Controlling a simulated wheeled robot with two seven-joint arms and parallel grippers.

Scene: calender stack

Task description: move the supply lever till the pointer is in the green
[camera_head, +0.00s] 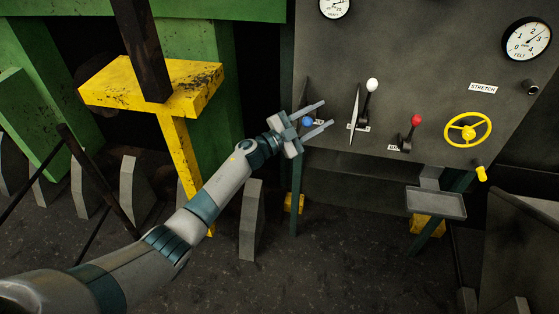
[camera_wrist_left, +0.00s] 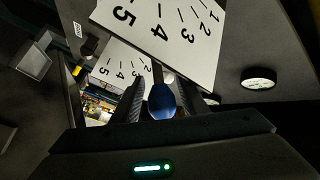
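A lever with a blue knob (camera_head: 307,122) is at the left of the grey control panel (camera_head: 430,65). A lever with a white knob (camera_head: 372,85) and one with a red knob (camera_head: 416,119) stand to its right. The small lever labels are too small to read, so I cannot tell which is the supply lever. My left gripper (camera_head: 319,114) is open at the blue knob, its fingers spread. The left wrist view shows the blue knob (camera_wrist_left: 162,101) between the fingers; contact is unclear. My right gripper is out of view.
A FELT gauge (camera_head: 527,40) and a partly cropped gauge (camera_head: 334,6) are on the panel; I make out no green on either. Numbered scale plates (camera_wrist_left: 170,30) show in the wrist view. A yellow handwheel (camera_head: 467,131) and a small tray (camera_head: 436,203) are to the right.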

